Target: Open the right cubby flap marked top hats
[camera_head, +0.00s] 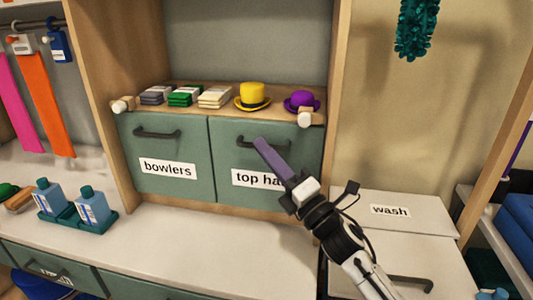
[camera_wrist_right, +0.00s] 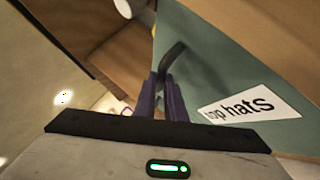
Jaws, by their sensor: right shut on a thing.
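The right cubby flap (camera_head: 297,152) is green, with a white "top hats" label (camera_head: 256,179) that my right arm partly covers. It looks closed, about level with the bowlers flap beside it. Its dark bar handle (camera_head: 240,142) is partly hidden by my right gripper (camera_head: 259,143). In the right wrist view, the purple fingers of the right gripper (camera_wrist_right: 162,82) are shut on the handle (camera_wrist_right: 173,58), and the label (camera_wrist_right: 238,107) shows to the right. My left gripper is not in view.
The bowlers flap (camera_head: 163,185) is on the left. On the shelf above are folded stacks (camera_head: 184,97), a yellow hat (camera_head: 252,95) and a purple hat (camera_head: 302,100). The white counter (camera_head: 220,240) in front is clear. A "wash" lid (camera_head: 385,195) is at right.

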